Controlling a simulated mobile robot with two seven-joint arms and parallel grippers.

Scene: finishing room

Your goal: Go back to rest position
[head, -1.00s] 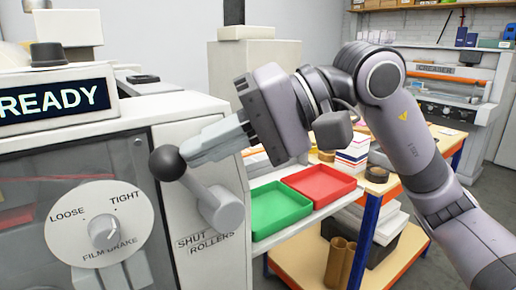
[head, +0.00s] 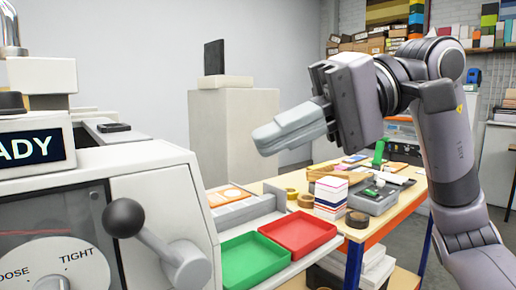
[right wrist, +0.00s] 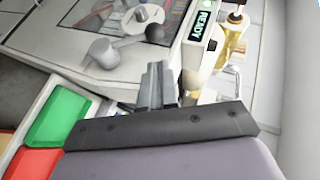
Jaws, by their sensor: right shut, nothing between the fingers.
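My right gripper (head: 288,128) is in the air right of the laminating machine (head: 150,165), above the trays. Its fingers are together and hold nothing. It is apart from the black ball-ended lever (head: 123,218) on the machine's side. In the right wrist view the shut fingers (right wrist: 157,85) point towards the machine, and the lever (right wrist: 104,52) shows beyond them. My left gripper is not in view.
A green tray (head: 252,262) and a red tray (head: 299,233) lie side by side below my right gripper. A wooden worktable (head: 405,205) with paper stacks and tape rolls stands behind. A pale pedestal (head: 205,125) stands at the back. The air around the gripper looks clear.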

